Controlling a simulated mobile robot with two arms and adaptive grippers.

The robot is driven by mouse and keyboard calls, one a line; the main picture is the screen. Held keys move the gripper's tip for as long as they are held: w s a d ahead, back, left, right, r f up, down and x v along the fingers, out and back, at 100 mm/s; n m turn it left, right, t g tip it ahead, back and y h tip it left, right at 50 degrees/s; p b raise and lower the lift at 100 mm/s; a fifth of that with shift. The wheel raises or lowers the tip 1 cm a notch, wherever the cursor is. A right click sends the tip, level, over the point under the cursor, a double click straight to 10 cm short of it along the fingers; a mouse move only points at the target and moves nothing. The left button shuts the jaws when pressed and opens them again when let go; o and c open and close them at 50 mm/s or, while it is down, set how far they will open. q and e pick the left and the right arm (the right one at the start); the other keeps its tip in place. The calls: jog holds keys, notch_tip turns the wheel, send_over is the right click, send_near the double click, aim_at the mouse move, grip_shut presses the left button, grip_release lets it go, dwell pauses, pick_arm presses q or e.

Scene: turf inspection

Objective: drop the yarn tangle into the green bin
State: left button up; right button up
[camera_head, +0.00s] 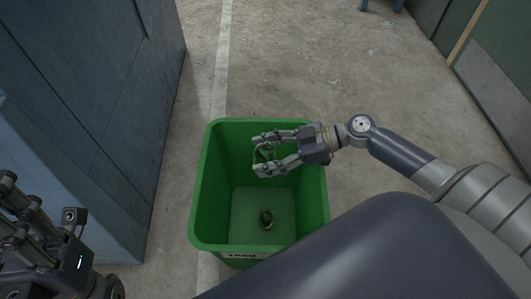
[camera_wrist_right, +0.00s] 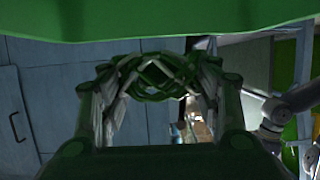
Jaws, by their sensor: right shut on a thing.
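The green bin (camera_head: 200,190) stands open on the floor at the middle of the head view. My right gripper (camera_head: 262,159) reaches in from the right, over the bin's opening. It is shut on the yarn tangle (camera_head: 263,152), a small dark green bundle partly hidden by the fingers. In the right wrist view the yarn tangle (camera_wrist_right: 155,78) shows as green loops between the fingertips.
A blue-grey cabinet (camera_head: 100,90) stands close to the bin's left. The concrete floor (camera_head: 300,60) behind the bin is clear, with a pale line (camera_head: 221,60) across it. A green wall with a grey panel (camera_head: 495,90) is at the far right.

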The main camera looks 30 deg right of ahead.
jog(key=o, duration=1)
jog(key=v, duration=1.2)
